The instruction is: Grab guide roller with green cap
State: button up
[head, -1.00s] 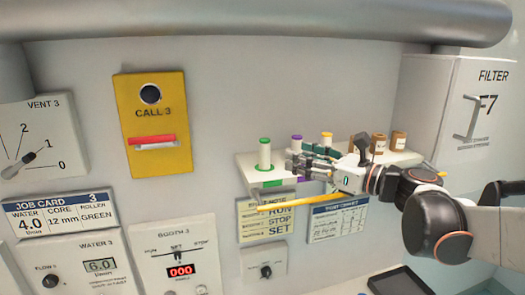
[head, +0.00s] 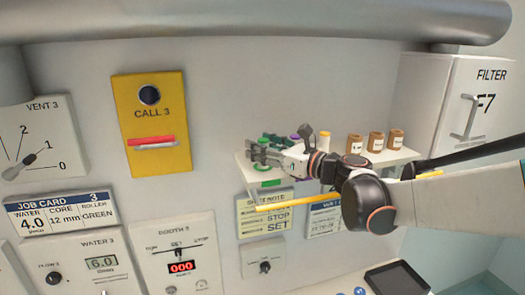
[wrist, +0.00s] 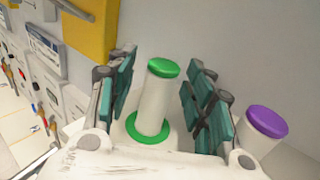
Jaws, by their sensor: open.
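The guide roller with the green cap (wrist: 156,100) is a white cylinder standing in a green ring on the shelf. In the wrist view it stands between the two teal finger pads of my open gripper (wrist: 160,98), with a gap on each side. In the head view my gripper (head: 258,153) is at the left end of the shelf and hides most of the roller; part of its green cap (head: 264,140) shows. The roller with the purple cap (wrist: 262,130) stands to the right, outside the fingers. A roller with a yellow cap (head: 325,140) stands further right.
The white shelf (head: 400,155) also bears several brown jars (head: 376,142) to the right. The wall behind is close. A yellow call panel (head: 152,125) is on the wall at the left, and labels (head: 265,215) hang below the shelf.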

jog(key=shift+s, duration=0.1)
grip_shut()
jog(key=shift+r, duration=0.2)
